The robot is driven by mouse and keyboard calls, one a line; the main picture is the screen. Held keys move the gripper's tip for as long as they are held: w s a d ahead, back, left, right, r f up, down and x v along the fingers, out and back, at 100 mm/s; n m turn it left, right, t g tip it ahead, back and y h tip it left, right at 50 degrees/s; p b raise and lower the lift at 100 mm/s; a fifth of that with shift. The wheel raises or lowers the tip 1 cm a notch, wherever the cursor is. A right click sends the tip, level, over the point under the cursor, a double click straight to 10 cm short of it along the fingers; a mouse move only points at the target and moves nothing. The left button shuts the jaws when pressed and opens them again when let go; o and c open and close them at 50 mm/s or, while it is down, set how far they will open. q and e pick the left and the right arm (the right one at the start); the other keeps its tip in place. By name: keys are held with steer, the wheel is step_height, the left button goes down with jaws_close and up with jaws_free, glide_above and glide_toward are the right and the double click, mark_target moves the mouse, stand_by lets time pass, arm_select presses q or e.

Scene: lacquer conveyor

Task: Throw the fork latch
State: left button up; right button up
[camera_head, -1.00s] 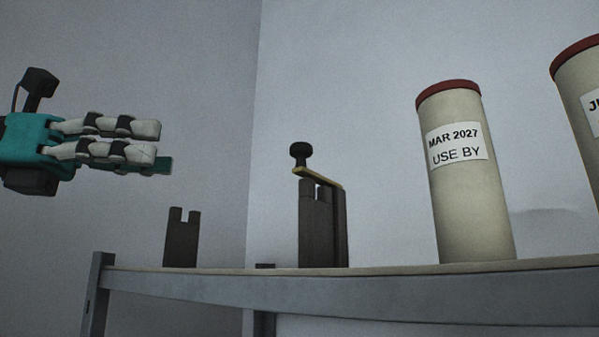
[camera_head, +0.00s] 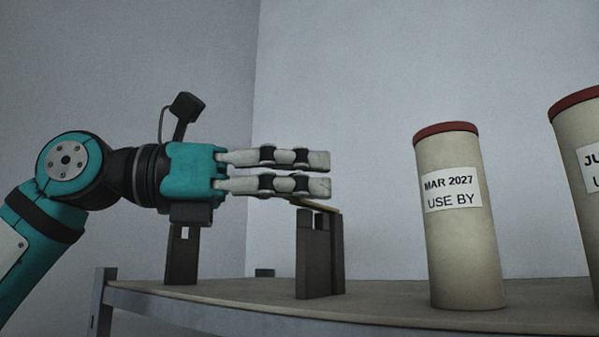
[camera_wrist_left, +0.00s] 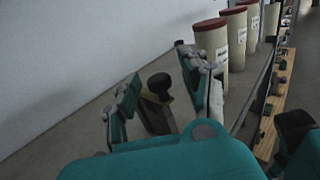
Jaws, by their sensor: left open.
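The latch has a dark post (camera_head: 318,255) with a yellow arm (camera_head: 325,206) on its top. In the head view its black knob is hidden behind the fingers of my left gripper (camera_head: 328,173). In the left wrist view the black knob (camera_wrist_left: 160,82) shows between the two open fingers of my left gripper (camera_wrist_left: 158,95), with no clear contact. A second dark post, the fork (camera_head: 181,260), stands to the left, its notched top partly covered by my gripper. My right gripper is not in view.
A cream canister (camera_head: 455,240) with a red lid and a "MAR 2027 USE BY" label stands right of the latch. Another canister (camera_head: 585,125) is at the right edge. The table top (camera_head: 385,300) is bare between latch and canister.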

arm_select(q)
steer(key=shift+w, duration=0.1)
steer(key=c, duration=0.4)
jaws_close()
steer(key=shift+d, duration=0.2)
steer(key=shift+d, duration=0.15)
